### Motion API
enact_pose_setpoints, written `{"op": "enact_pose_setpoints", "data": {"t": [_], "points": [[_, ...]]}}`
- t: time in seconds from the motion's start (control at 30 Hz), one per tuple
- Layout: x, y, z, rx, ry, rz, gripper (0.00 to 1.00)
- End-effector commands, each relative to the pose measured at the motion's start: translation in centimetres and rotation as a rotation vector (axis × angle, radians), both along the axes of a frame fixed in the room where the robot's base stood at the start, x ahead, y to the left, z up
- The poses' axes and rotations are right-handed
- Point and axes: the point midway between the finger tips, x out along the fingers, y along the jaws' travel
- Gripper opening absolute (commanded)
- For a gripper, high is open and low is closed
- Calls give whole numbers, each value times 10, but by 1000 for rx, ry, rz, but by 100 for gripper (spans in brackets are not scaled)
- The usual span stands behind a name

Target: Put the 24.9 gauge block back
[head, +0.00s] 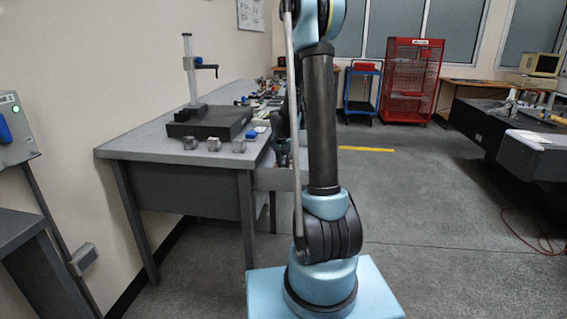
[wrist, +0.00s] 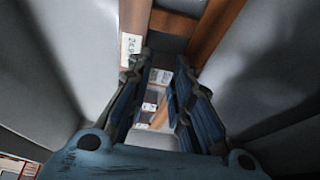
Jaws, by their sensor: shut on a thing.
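In the wrist view, my gripper (wrist: 162,75) reaches down between grey walls, its two dark blue fingers on either side of a narrow gap. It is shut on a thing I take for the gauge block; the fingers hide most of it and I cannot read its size. A pale label (wrist: 131,45) lies beside the left fingertip, its writing sideways and looking like 24.9. Brown wooden strips (wrist: 177,27) frame the place ahead of the fingertips. I cannot tell whether the block touches a slot.
Grey walls (wrist: 262,65) stand close on both sides in the wrist view. In the head view, a grey bench (head: 190,180) on the left bears a dark granite plate (head: 210,122) with a stand (head: 191,70). A drawer-like part (head: 275,180) juts from the bench.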

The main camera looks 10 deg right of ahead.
Motion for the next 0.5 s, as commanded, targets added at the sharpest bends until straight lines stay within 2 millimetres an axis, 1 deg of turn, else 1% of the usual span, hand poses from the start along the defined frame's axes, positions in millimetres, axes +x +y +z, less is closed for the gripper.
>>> {"op": "enact_pose_setpoints", "data": {"t": [0.33, 0.37, 0.4, 0.43, 0.47, 0.5], "points": [[0, 0, -4, 0, 0, 0, 0], [0, 0, -3, 0, 0, 0, 24], [0, 0, -3, 0, 0, 0, 33], [0, 0, -3, 0, 0, 0, 40], [0, 0, -3, 0, 0, 0, 43], [0, 0, -3, 0, 0, 0, 43]]}}
